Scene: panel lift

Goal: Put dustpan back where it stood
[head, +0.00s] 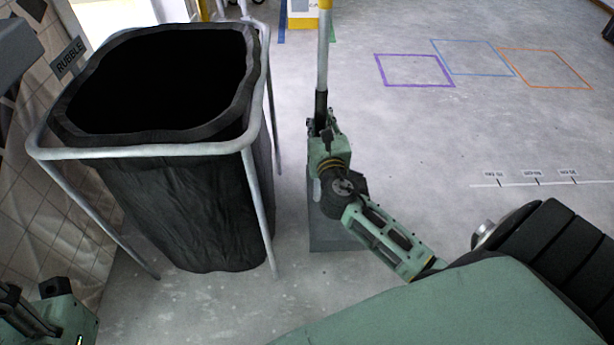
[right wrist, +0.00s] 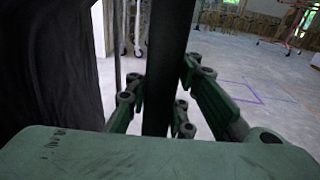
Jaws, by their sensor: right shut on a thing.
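The dustpan has a long upright handle (head: 323,58), pale with a dark lower part and a yellow top. Its grey pan (head: 330,238) shows below my right gripper, partly hidden by my arm; I cannot tell whether it touches the floor. My right gripper (head: 321,128) is shut on the dark part of the handle. In the right wrist view the dark handle (right wrist: 167,65) stands between the fingers of my right gripper (right wrist: 163,90). Part of my left gripper (head: 35,305) shows at the lower left, cut off by the edge; its jaws are unclear.
A rubble bin (head: 205,200) with a black bag in a metal frame stands close left of the dustpan. Purple (head: 414,85), blue (head: 470,74) and orange (head: 545,85) outlines mark the floor at the back right. A marked white line (head: 540,184) lies nearer. The floor between looks clear.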

